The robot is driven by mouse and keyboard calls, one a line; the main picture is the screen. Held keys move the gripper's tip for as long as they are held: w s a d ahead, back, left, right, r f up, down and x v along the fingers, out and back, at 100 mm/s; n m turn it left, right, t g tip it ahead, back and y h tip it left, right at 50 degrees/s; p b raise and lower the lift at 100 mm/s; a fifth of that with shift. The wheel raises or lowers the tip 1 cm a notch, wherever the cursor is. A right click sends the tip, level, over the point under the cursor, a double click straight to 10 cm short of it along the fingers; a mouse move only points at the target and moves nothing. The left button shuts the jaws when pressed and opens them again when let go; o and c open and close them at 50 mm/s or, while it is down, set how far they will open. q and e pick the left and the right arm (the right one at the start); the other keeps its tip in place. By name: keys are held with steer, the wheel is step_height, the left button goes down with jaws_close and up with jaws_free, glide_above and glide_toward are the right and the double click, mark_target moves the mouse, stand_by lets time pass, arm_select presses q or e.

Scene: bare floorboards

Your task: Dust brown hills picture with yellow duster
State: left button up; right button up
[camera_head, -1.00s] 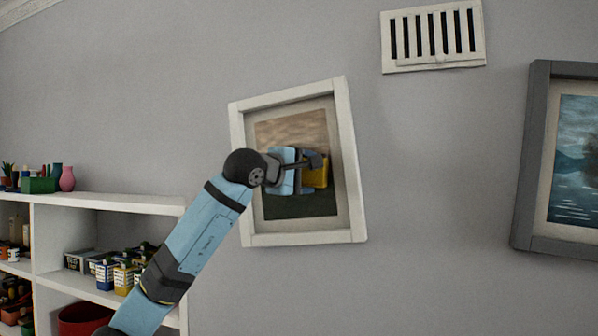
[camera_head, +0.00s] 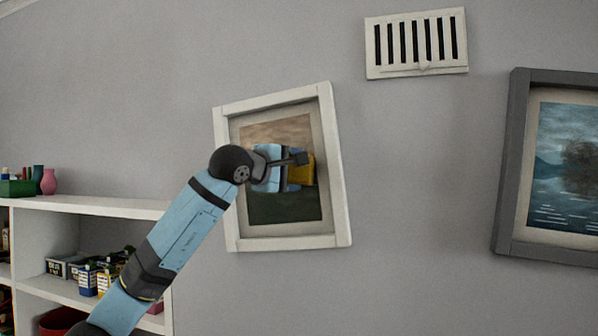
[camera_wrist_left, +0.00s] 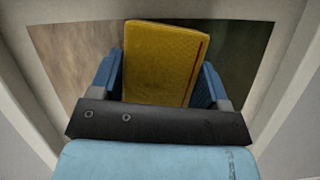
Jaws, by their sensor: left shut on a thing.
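The brown hills picture hangs tilted on the grey wall in a white frame (camera_head: 341,200). Its upper part is brown and its lower part dark green. My left gripper (camera_head: 297,170) is in front of the picture's middle, shut on the yellow duster (camera_head: 307,170). In the left wrist view the yellow duster (camera_wrist_left: 160,65) sits between the blue fingers of my left gripper (camera_wrist_left: 160,85), with the picture (camera_wrist_left: 65,55) close behind it. I cannot tell whether the duster touches the picture. My arm hides part of the picture. My right gripper is not in view.
A grey-framed lake picture (camera_head: 511,170) hangs at the right. A white vent (camera_head: 372,50) is above, between the pictures. A white shelf (camera_head: 90,206) with vases, small boxes and a red container stands at the lower left. The wall below the vent is clear.

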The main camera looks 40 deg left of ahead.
arm_select(q)
steer(key=shift+s+a+f, duration=0.15)
steer(key=shift+s+a, duration=0.1)
steer(key=shift+a, duration=0.55)
steer(key=shift+s+a+f+b, duration=0.1)
steer(key=shift+s+a+b, duration=0.15)
steer(key=shift+a, duration=0.4)
steer(key=shift+s+a, duration=0.2)
steer(key=shift+a, duration=0.55)
steer(key=shift+s+a+f+b, duration=0.15)
steer(key=shift+a+b, duration=0.2)
steer(key=shift+a, duration=0.2)
steer(key=shift+r+p, duration=0.95)
steer(key=shift+p, duration=0.15)
steer(key=shift+w+d+r+p, duration=0.1)
steer(key=shift+w+d+p, duration=0.1)
steer(key=shift+d, duration=0.45)
steer(key=shift+w+d+r+p, duration=0.1)
steer(key=shift+w+d+p, duration=0.1)
steer(key=shift+d, duration=0.4)
steer(key=shift+w+d+r+p, duration=0.1)
steer(key=shift+w+d+p, duration=0.2)
steer(key=shift+d, duration=0.9)
steer(key=shift+w+d+r+p, duration=0.1)
steer(key=shift+w+d, duration=0.3)
steer(key=shift+d, duration=0.8)
steer(key=shift+a, duration=0.1)
